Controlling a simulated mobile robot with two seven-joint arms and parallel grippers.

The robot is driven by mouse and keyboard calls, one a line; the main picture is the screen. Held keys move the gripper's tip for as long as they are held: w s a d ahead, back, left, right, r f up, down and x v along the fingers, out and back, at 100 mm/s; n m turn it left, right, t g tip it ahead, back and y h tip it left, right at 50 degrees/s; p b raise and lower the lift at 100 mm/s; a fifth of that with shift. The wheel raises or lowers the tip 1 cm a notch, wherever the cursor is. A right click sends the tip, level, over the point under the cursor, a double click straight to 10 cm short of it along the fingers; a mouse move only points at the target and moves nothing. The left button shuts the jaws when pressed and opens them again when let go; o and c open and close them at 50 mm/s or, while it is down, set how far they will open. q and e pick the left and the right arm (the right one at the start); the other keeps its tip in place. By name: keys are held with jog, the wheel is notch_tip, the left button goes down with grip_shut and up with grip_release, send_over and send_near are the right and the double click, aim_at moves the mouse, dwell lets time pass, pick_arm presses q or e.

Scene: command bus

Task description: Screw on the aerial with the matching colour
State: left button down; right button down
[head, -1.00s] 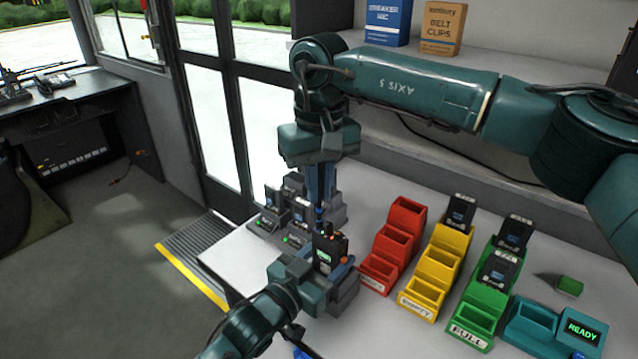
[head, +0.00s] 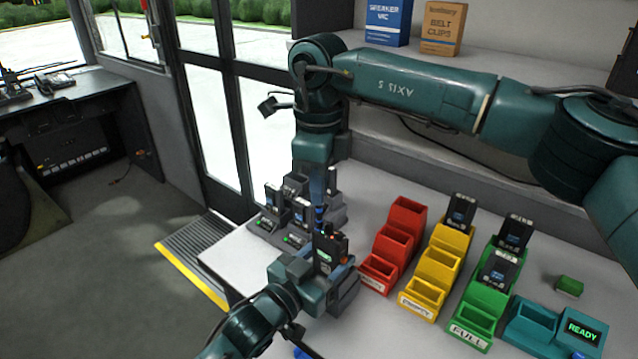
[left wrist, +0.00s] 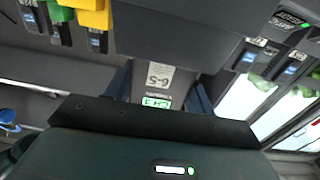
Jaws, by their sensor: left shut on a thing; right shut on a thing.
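My left gripper (head: 322,275) is shut on a dark handheld radio (head: 327,246) and holds it upright above the table. In the left wrist view the radio (left wrist: 157,80) shows a lit green display and a pale label between the fingers. My right gripper (head: 318,196) points down just above the radio, shut on an aerial (head: 320,213) with a blue part. The aerial's lower end is at the radio's top; whether its thread is engaged cannot be seen. A small orange-red part shows on the radio's top.
Several radios stand in a dark charger rack (head: 272,222) behind, at left. Red (head: 397,238), yellow (head: 430,268) and green (head: 478,305) stepped bins stand to the right, some holding radios or batteries. A teal unit reading READY (head: 580,332) and a green block (head: 570,286) are farther right.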

jog(key=m, duration=1.3)
jog(key=shift+m, duration=0.3)
jog(key=m, duration=0.6)
jog(key=shift+m, duration=0.3)
jog(key=m, duration=0.6)
jog(key=c, duration=1.4)
grip_release()
jog(key=shift+c, duration=0.2)
notch_tip(320, 180, up, 12)
